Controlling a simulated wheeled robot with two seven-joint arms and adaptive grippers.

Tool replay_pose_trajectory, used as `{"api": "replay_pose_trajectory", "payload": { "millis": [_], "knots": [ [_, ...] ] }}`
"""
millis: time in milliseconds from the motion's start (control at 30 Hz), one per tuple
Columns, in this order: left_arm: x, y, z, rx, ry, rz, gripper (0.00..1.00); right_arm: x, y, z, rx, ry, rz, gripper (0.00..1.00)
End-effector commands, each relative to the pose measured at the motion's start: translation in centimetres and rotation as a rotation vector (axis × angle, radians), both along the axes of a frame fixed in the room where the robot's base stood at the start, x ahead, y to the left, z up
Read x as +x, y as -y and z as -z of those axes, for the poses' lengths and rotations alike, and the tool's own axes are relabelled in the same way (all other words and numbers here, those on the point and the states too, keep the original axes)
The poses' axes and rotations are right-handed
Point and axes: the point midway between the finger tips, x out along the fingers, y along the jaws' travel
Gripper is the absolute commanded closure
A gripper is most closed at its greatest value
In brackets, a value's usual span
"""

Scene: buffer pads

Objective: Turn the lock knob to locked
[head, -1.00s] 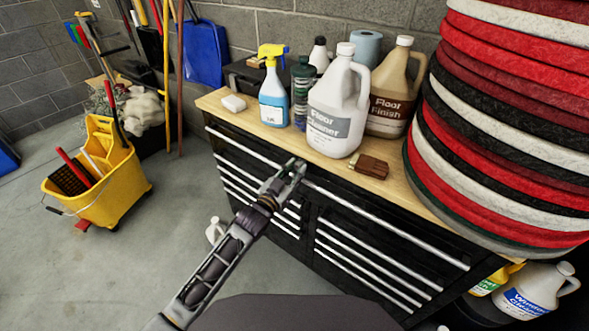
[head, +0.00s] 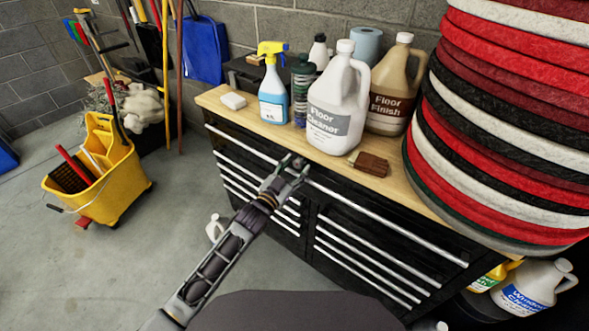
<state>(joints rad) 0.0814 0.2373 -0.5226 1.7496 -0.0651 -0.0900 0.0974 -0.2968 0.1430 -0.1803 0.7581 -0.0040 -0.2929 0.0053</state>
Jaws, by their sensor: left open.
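The black tool cabinet (head: 262,152) has long silver drawer pulls and a wooden top. My left gripper (head: 296,164) is at the front of the cabinet, near its upper middle, close to the inner ends of the top drawer pulls. Its two fingers are apart and point at the cabinet face. A small dark patch shows between the fingertips. I cannot make out the lock knob clearly; the fingers cover much of that spot. I cannot tell whether the fingers touch anything. My right gripper is not in view.
On the wooden top (head: 398,190) stand a floor cleaner jug (head: 338,105), a floor finish jug (head: 392,95), a spray bottle (head: 272,92) and a brown block (head: 369,165). Stacked pads (head: 505,120) rise at the right. A yellow mop bucket (head: 105,180) stands left on open floor.

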Motion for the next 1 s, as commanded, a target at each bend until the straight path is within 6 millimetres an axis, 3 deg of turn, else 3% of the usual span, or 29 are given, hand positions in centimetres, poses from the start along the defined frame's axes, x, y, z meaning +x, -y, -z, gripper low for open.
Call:
{"api": "replay_pose_trajectory", "payload": {
  "millis": [367,1000],
  "knots": [
    [-1.5,-0.9,0.2,0.0,-0.001,-0.001,0.49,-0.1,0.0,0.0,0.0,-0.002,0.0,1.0],
    [-6.5,-3.8,0.4,0.001,-0.002,0.0,0.49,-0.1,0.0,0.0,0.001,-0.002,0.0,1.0]
  ]
}}
